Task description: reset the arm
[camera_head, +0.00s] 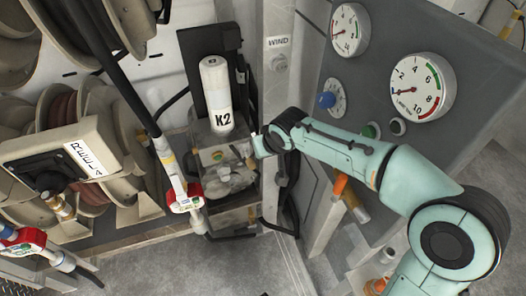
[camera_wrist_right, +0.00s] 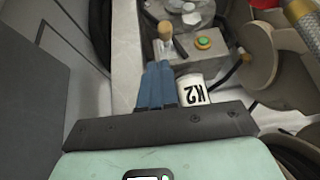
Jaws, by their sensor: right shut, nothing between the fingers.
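My right arm (camera_head: 335,148) is teal and comes in from the right in the head view. Its wrist end is just right of the K2 cylinder and the small machine below it. My right gripper (camera_wrist_right: 157,70) shows in the right wrist view as blue fingers closed together with nothing between them. The fingers point toward a grey box with a green button (camera_wrist_right: 203,43) and a knobbed lever (camera_wrist_right: 166,31). The white K2 cylinder (camera_wrist_right: 192,92) shows just right of the fingers, and also in the head view (camera_head: 216,95). My left gripper is in neither view.
A grey panel with dials (camera_head: 422,88) and a blue knob (camera_head: 326,100) stands close behind my right arm. Hose reels (camera_head: 92,150) fill the left. A hose nozzle with a red-and-white part (camera_head: 186,203) hangs left of the machine. Grey floor (camera_head: 215,270) is open at the bottom.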

